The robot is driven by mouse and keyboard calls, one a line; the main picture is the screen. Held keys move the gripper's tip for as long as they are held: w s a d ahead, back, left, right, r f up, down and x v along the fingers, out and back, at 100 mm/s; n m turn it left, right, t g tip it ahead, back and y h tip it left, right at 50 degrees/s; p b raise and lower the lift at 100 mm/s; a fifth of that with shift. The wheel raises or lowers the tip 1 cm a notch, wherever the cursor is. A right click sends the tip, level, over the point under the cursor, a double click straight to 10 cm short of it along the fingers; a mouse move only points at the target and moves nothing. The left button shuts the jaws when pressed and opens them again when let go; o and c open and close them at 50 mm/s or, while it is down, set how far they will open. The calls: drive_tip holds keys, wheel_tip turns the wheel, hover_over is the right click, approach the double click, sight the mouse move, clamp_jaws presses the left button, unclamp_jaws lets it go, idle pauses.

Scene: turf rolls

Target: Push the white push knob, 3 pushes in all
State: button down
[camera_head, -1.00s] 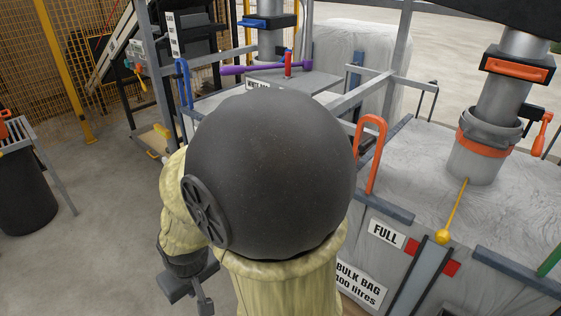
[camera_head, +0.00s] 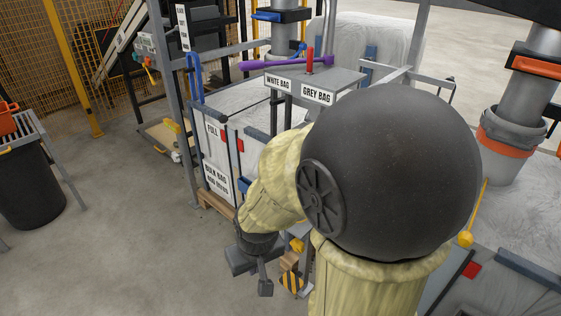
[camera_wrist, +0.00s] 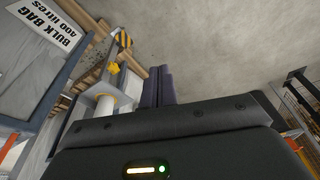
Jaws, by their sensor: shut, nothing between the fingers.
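My gripper (camera_head: 264,285) hangs low at the end of my bent arm, left of the picture's middle in the head view. In the wrist view its two dark fingers (camera_wrist: 158,85) are close together, shut and empty. A short white cylinder (camera_wrist: 104,104) with a pale plate around it shows just left of the fingers in the wrist view. It may be the white push knob, but I cannot tell for sure. I see no contact between it and the fingers. In the head view no white knob shows clearly; my arm hides much of that area.
A yellow knob (camera_head: 297,245) and a black-and-yellow striped block (camera_head: 291,281) are close to my gripper. The bulk bag frame (camera_head: 232,150) stands behind, with a "WHITE BAG" sign (camera_head: 278,82) and a "GREY BAG" sign (camera_head: 317,95). Open floor (camera_head: 120,220) lies left.

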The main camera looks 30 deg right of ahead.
drive_tip(key=w+d+r+n+g+h+p, duration=0.4)
drive_tip(key=w+d+r+n+h+p, duration=0.15)
drive_tip(key=n+h+p, duration=0.75)
drive_tip(key=w+a+r+n+t+h+p, duration=0.3)
drive_tip(key=w+r+n+t+h, duration=0.1)
drive_tip(key=w+n+t, duration=0.3)
drive_tip(key=shift+w+a+r+n+t, duration=0.3)
drive_tip(key=shift+w+r+n, duration=0.4)
drive_tip(key=shift+n, duration=0.3)
drive_tip(key=p+x, duration=0.1)
drive_tip(key=x, duration=1.3)
